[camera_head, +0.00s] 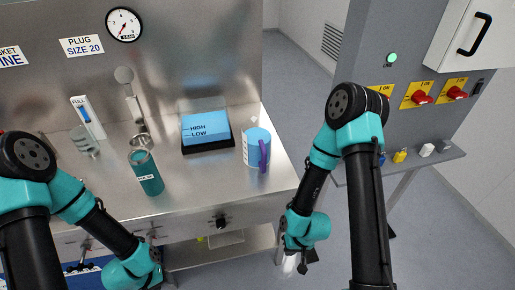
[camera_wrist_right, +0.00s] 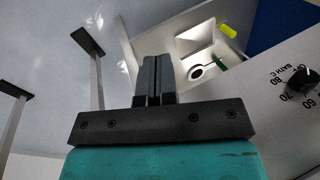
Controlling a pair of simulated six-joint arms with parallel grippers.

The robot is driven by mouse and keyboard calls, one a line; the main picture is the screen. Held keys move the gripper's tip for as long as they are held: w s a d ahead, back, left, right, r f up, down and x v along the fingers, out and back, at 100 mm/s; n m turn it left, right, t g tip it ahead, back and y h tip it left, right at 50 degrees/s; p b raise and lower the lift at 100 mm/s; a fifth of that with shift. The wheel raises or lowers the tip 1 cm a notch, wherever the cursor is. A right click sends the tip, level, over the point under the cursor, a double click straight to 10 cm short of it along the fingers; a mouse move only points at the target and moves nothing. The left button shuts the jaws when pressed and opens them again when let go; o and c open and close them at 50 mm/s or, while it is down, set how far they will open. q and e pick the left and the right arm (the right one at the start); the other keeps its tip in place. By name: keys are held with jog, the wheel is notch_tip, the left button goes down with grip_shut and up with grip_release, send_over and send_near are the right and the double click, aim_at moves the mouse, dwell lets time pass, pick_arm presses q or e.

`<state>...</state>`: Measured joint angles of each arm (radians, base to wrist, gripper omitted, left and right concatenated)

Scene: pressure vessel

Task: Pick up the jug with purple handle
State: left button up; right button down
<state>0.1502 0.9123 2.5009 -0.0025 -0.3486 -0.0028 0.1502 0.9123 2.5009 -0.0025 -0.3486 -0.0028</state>
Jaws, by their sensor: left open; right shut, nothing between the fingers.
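The light blue jug (camera_head: 251,150) with a purple handle (camera_head: 264,155) stands upright on the steel bench in the head view, near its right front edge. Its handle faces right and toward me. My right gripper (camera_head: 290,266) hangs pointing down, in front of and below the bench edge, clear of the jug. In the right wrist view its fingers (camera_wrist_right: 153,80) are together with nothing between them. The jug is not in that view. My left wrist is at the bottom left of the head view; its fingers are beyond the frame.
The tray is just left of the jug. A shelf (camera_head: 433,162) with small coloured items is at right.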

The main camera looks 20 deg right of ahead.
jog(key=c, duration=1.9)
grip_release()
jog(key=o, duration=1)
